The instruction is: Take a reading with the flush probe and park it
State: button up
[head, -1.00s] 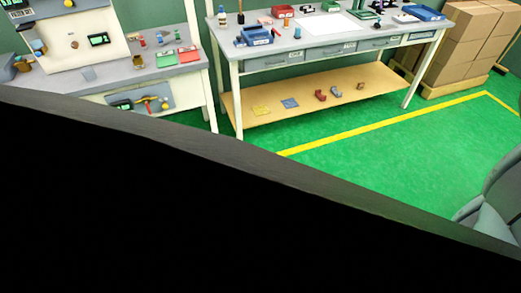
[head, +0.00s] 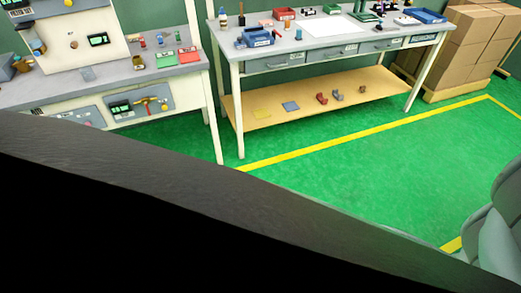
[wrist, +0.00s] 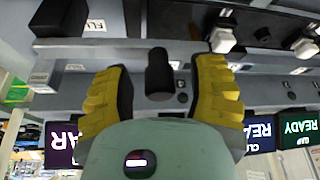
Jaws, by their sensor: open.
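My gripper (wrist: 163,68) shows in the wrist view with its two yellow-padded fingers apart. A dark upright cylinder (wrist: 159,76) stands between the fingers, with a visible gap on each side. It looks like a probe handle, but I cannot tell for sure. The gripper does not show in the head view.
Pale hexagonal knobs (wrist: 222,41) are close to the right finger. In the head view, a cluttered workbench (head: 330,50) with a lower shelf stands at the back, and another bench (head: 95,88) is at left. Stacked cartons (head: 470,50) are at right. Green floor is clear.

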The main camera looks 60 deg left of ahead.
jog(key=shift+o, duration=0.2)
jog(key=shift+d+f, duration=0.1)
jog(key=shift+f, duration=0.05)
grip_shut()
dwell(0.4)
